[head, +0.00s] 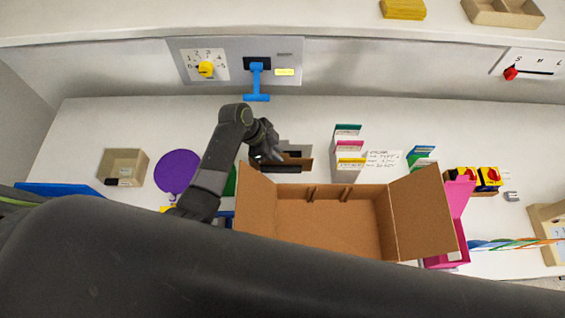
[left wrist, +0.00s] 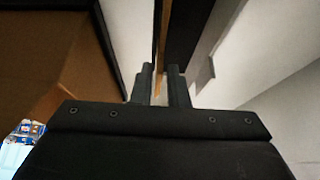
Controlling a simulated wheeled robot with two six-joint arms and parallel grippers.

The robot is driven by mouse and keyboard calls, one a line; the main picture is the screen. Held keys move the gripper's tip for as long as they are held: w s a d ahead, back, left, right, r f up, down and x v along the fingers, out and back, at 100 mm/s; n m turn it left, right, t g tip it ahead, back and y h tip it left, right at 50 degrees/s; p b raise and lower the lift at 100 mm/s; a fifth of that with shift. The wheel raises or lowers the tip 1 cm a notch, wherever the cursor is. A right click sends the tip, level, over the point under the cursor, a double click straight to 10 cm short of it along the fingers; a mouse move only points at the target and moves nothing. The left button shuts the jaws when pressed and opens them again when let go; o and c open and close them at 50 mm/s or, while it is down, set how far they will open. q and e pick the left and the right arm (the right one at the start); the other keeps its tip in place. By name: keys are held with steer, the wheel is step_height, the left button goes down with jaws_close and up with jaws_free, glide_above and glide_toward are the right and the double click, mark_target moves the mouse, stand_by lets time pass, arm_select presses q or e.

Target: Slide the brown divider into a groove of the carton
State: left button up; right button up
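The brown cardboard carton (head: 330,222) stands open on the table in the head view, flaps spread, with ribs forming grooves on its far inner wall. A flat brown piece, which looks like the divider (head: 297,161), is beside a dark holder (head: 281,169) behind the carton's far left corner. My left gripper (head: 278,156) points down over it. In the left wrist view its two fingers (left wrist: 160,85) are a narrow gap apart, with a thin brown edge (left wrist: 160,40) just beyond the tips. I see no clear contact. My right gripper is not in view.
A divided card rack (head: 348,155) stands behind the carton, and a pink bin (head: 458,215) is at its right. A purple disc (head: 177,171) and a beige box (head: 123,166) lie left. A blue lever (head: 257,82) juts from the back panel.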

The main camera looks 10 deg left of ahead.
arm_select(q)
jaws_close()
step_height(320, 180, up, 3)
steer(key=p, duration=0.2)
steer(key=shift+p, duration=0.4)
steer(key=shift+s+a+r, duration=0.1)
steer(key=shift+r, duration=1.1)
steer(key=shift+w+r, duration=0.2)
steer(key=shift+r, duration=0.85)
steer(key=shift+s, duration=0.15)
